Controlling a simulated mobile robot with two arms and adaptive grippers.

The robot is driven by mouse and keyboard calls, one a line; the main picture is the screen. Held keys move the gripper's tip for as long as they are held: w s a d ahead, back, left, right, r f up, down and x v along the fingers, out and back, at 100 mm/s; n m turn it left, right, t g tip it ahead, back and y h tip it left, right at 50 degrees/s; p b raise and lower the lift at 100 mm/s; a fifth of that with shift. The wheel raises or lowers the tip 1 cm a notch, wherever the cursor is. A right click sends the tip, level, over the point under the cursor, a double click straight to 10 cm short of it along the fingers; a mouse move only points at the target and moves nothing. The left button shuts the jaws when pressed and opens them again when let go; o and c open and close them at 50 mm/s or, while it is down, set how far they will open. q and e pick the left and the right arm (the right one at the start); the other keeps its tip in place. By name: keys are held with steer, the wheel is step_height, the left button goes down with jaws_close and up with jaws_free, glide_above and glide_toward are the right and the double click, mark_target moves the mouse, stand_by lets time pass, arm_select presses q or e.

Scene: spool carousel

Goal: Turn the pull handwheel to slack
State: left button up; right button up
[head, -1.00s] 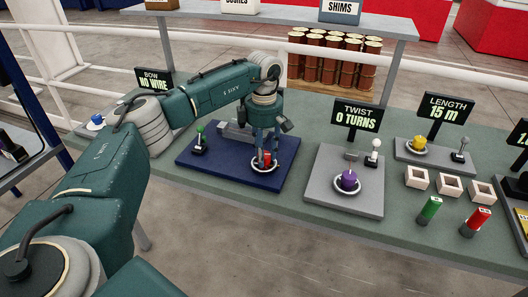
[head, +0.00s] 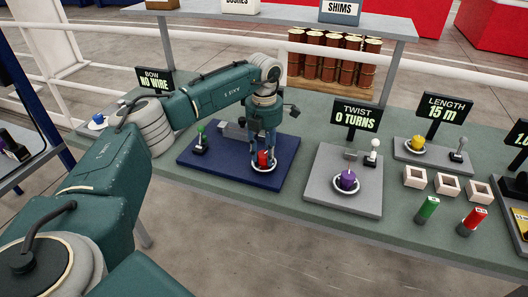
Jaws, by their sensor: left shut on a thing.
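A red knob (head: 264,158) stands on a white round dial (head: 252,166) at the right part of a dark blue board (head: 210,170). No label for this board is readable; my arm covers the area behind it. My left gripper (head: 264,157) points down over the dial, its fingers around the red knob and shut on it. The fingers hide part of the knob, and its pointing direction cannot be told. My right gripper is not in view.
Farther right are a yellow knob (head: 417,143), small white trays, and green (head: 427,209) and red (head: 472,220) cylinders. A white rail (head: 400,63) runs behind the bench.

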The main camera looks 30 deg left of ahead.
mark_target(264, 154)
arm_select(q)
steer(key=shift+w+r+n, duration=0.1)
steer(key=shift+r+n, duration=0.05)
steer(key=shift+n, duration=1.75)
steer(key=o, duration=1.1)
steer(key=shift+o, duration=0.2)
step_height(264, 154, up, 12)
